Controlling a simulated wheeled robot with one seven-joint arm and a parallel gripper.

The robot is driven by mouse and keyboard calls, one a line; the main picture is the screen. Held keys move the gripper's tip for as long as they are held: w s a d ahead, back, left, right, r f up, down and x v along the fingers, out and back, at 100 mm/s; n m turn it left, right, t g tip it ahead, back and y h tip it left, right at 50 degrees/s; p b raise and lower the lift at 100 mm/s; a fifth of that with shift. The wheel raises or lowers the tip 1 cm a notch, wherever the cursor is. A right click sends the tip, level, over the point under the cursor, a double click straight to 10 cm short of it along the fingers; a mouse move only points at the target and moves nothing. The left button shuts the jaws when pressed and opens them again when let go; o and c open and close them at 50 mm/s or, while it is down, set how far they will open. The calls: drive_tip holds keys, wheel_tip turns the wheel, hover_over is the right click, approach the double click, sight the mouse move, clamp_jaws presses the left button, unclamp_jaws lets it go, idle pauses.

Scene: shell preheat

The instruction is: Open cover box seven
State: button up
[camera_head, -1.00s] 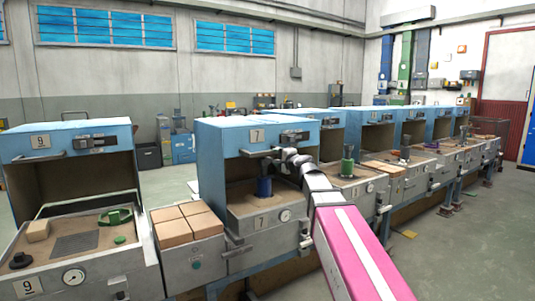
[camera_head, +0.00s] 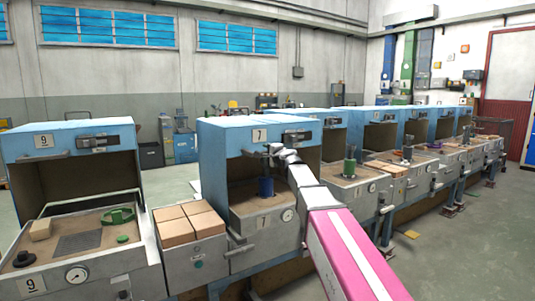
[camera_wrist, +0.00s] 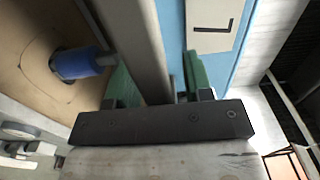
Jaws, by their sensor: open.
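Cover box seven has a blue cover (camera_head: 223,146) with a white "7" plate; the same plate (camera_wrist: 213,22) shows in the wrist view. The cover stands raised above the grey base, leaving the front open. A blue cylinder (camera_head: 265,188) stands on the tan bed inside; it also shows in the wrist view (camera_wrist: 80,62). My gripper (camera_head: 275,150) is at the cover's lower front edge, by its handle bar (camera_head: 253,154). In the wrist view, my gripper's (camera_wrist: 158,68) green fingers are apart, with the grey bar (camera_wrist: 150,50) running between them. Finger contact is unclear.
A grey bin with tan blocks (camera_head: 190,222) stands left of box seven, then box nine (camera_head: 75,136), also open. More blue boxes (camera_head: 375,113) run off to the right. Open floor (camera_head: 450,235) lies at the right front.

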clamp_jaws()
drive_tip(key=x, duration=4)
drive_tip(key=shift+w+a, duration=0.2)
drive_tip(key=shift+a, duration=0.1)
drive_tip(key=shift+f, duration=0.1)
unclamp_jaws()
drive_tip(key=v, duration=1.1)
